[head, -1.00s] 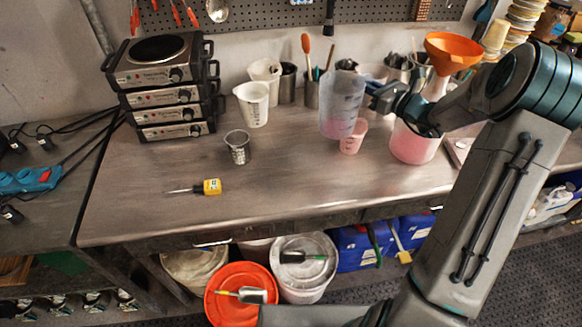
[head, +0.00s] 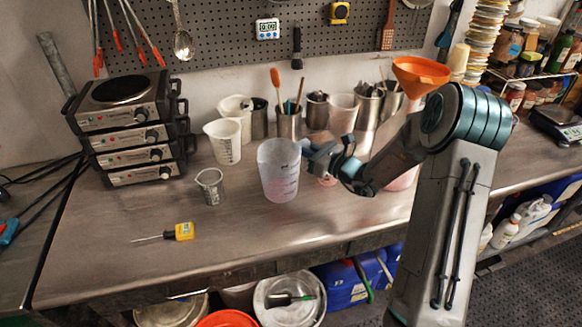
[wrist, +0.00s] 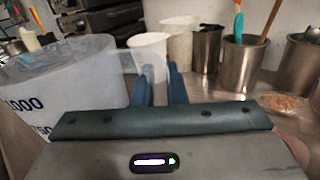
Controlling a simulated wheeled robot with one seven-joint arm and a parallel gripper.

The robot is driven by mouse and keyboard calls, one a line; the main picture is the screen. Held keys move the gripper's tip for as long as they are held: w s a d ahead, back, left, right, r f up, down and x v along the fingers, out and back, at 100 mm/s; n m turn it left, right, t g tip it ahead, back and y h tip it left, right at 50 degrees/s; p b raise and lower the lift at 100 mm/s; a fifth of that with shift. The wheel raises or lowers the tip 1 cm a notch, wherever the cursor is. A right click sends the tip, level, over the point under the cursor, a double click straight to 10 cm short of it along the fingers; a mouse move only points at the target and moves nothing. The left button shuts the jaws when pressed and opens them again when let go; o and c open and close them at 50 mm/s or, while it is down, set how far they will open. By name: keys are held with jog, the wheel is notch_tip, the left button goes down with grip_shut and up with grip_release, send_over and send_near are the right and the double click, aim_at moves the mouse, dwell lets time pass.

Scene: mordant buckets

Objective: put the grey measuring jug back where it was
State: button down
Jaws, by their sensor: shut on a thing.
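The grey measuring jug (head: 278,172) is translucent, with a faint pink tint near its base. It is upright over the middle of the bench in the head view. My gripper (head: 308,152) is at its right side, shut on it. In the wrist view my gripper's blue fingers (wrist: 160,88) are close together at the jug's right side. The jug (wrist: 62,95) fills the left there, with a dark 1000 mark on it. Whether its base touches the bench is hard to tell. The exact grip point is partly hidden.
White jugs (head: 224,142) and steel pots (head: 288,124) stand behind. The front middle of the bench is clear.

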aim_at(293, 155)
jog(key=a+f, duration=0.2)
jog(key=a, duration=0.1)
jog(key=shift+s, duration=0.35)
jog(key=shift+f+p, duration=0.75)
jog(key=shift+f, duration=1.25)
jog(key=shift+f, duration=0.25)
jog(key=c, duration=1.5)
grip_release()
jog(key=shift+r, duration=0.1)
